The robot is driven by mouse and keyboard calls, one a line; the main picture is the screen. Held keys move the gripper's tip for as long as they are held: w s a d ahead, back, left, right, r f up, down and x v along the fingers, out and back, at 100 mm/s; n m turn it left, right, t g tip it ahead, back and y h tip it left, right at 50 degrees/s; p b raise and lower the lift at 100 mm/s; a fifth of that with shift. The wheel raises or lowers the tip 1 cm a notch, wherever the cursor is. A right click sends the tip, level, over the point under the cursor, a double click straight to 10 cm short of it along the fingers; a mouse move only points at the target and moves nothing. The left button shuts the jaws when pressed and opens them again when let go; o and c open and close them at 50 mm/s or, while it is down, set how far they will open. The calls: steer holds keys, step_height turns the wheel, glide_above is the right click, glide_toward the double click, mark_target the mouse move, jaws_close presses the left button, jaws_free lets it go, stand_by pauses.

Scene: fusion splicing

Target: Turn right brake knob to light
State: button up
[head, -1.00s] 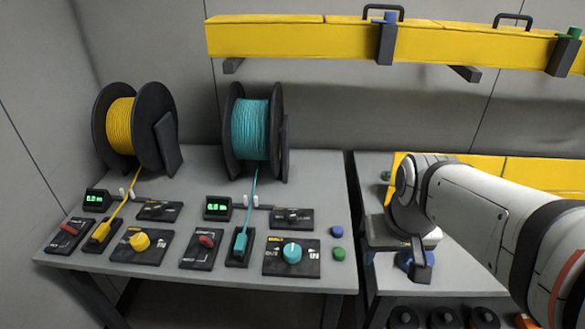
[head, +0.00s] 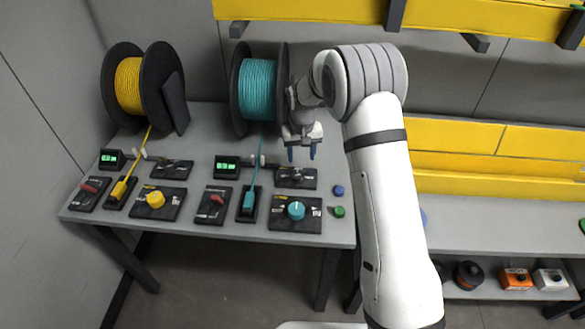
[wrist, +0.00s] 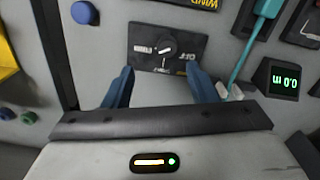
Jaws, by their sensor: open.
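The right brake panel (head: 296,178) is a dark plate behind the teal knob on the right half of the bench. In the wrist view, the right brake panel (wrist: 166,50) shows white and orange labels, one reading OFF. Its small dark brake knob (wrist: 167,47) has a white mark; which label it points to is too small to tell. My gripper (head: 301,153) is above the panel, pointing down. In the wrist view, my gripper (wrist: 161,82) has its two blue fingers apart and empty, with the knob between and beyond them, untouched.
The teal spool (head: 258,88) stands close to the left of my gripper. The teal knob (head: 296,211) is on the panel in front. A length display (head: 227,167) and a teal connector (head: 248,204) lie left. Blue (head: 338,190) and green (head: 339,211) buttons lie right.

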mark_target(297, 175)
steer(key=f, duration=0.3)
steer(key=a+f+p, duration=0.1)
steer(key=f, duration=0.2)
steer(key=w+f+p, duration=0.1)
steer(key=f, duration=0.3)
steer(key=shift+a+f, duration=0.1)
steer(key=shift+a, duration=0.1)
steer(key=shift+s, duration=0.1)
